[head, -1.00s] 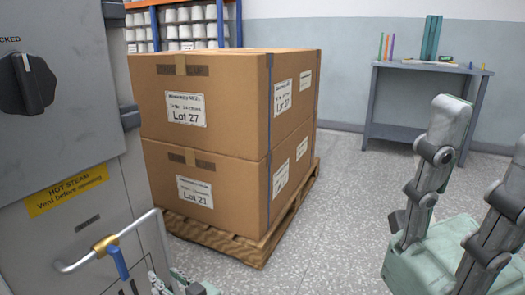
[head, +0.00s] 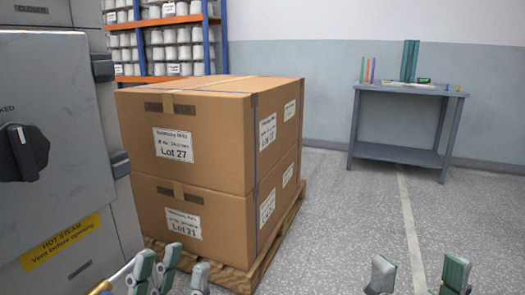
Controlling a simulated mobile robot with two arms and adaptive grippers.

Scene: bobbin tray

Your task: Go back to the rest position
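My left gripper (head: 172,272) shows at the bottom left, in front of the pallet's lower corner. Its grey fingertips with green pads stand apart, and I see nothing held between them. My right gripper (head: 418,276) shows at the bottom right, over the floor. Its two fingertips are wide apart with bare floor between them. The palms and the rest of both hands are below the picture.
A grey cabinet (head: 60,130) with a black knob stands close on the left. Stacked cartons (head: 215,190) sit on a wooden pallet (head: 235,276). A bench (head: 400,155) stands at the back wall, right of a bobbin shelf (head: 165,78). The floor (head: 350,215) between pallet and bench is clear.

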